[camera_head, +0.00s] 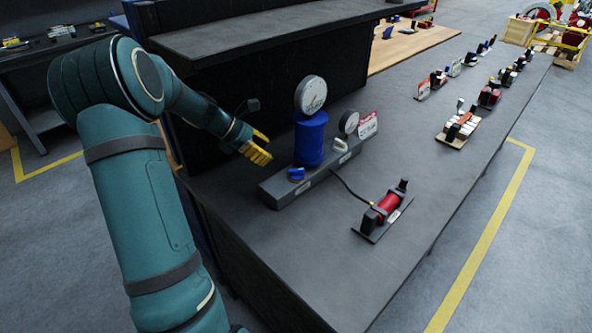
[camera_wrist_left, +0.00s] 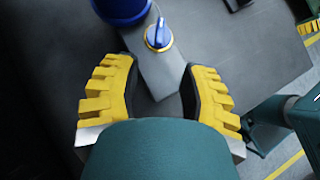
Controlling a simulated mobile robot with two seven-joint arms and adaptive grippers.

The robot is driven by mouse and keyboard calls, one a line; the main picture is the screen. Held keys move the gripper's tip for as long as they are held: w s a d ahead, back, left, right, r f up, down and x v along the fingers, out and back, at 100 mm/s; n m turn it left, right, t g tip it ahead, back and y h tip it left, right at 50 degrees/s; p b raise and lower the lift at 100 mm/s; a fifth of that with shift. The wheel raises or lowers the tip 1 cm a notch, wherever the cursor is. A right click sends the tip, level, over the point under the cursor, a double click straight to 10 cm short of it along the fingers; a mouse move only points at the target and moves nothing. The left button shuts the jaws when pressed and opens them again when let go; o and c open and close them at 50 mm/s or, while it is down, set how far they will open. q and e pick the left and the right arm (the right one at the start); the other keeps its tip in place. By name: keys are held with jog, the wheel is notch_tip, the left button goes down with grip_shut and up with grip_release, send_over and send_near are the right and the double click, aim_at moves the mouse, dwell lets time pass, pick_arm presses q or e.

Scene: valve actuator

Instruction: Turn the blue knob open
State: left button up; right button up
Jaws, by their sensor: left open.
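The blue knob (camera_head: 296,174) sits on the near left end of a grey valve block (camera_head: 285,191), in front of a blue cylinder (camera_head: 310,139) with a round gauge on top. In the left wrist view the blue knob (camera_wrist_left: 158,35) has a pale pointer line and lies ahead, between and beyond my fingertips. My left gripper (camera_head: 259,150) is open and empty, to the left of the cylinder and up and left of the knob. It also shows open in the left wrist view (camera_wrist_left: 159,88), with its yellow ridged fingers wide apart. My right gripper is not in view.
A red device (camera_head: 388,204) on a plate joins by a black hose. A dark shelf (camera_head: 270,32) overhangs behind. The bench front is clear.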

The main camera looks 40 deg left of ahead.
aim_at(293, 170)
pick_arm(q)
jog(key=b+x, duration=0.1)
jog(key=x, duration=1)
jog(key=shift+d+b, duration=0.1)
jog(key=shift+b, duration=0.3)
grip_shut()
